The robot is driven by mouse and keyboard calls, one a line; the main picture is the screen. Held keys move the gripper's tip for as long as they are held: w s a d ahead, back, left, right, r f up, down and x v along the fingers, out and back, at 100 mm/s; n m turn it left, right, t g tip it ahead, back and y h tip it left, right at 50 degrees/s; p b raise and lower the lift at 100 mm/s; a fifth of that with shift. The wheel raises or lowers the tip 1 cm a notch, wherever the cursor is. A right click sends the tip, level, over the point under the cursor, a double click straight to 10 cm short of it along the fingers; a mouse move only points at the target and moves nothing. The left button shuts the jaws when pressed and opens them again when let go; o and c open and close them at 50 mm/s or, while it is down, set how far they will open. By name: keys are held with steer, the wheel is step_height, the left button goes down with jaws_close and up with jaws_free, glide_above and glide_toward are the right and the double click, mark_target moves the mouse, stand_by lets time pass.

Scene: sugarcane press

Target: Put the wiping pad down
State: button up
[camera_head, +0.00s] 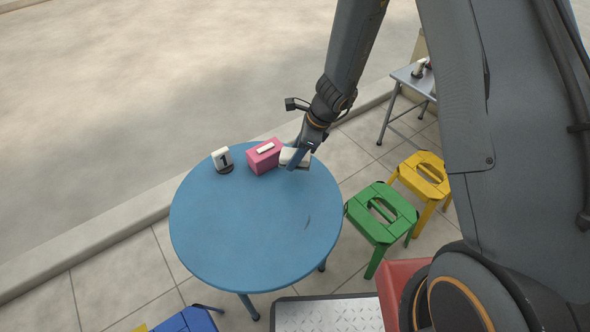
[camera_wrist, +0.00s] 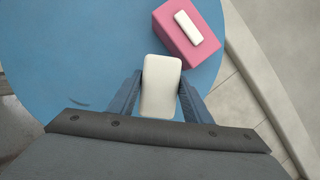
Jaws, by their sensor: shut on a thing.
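The wiping pad (camera_wrist: 161,88) is a white rounded block. My gripper (camera_wrist: 160,95) is shut on it, with a blue-grey finger on each side in the wrist view. In the head view the pad (camera_head: 290,157) shows at the far right part of the round blue table (camera_head: 255,235), partly hidden by my gripper (camera_head: 297,158). I cannot tell whether the pad touches the tabletop.
A pink box (camera_head: 262,158) with a white piece on top stands just left of the pad. A white number 1 marker (camera_head: 222,160) stands further left. Green (camera_head: 381,214) and yellow (camera_head: 424,177) stools stand right of the table. The tabletop's front is clear.

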mark_target(295, 174)
steer(key=shift+f+b, duration=0.45)
steer(key=shift+f, duration=2.3)
steer(key=shift+f, duration=0.1)
steer(key=o, duration=0.9)
steer(key=p+v, duration=0.2)
steer(key=v, duration=1)
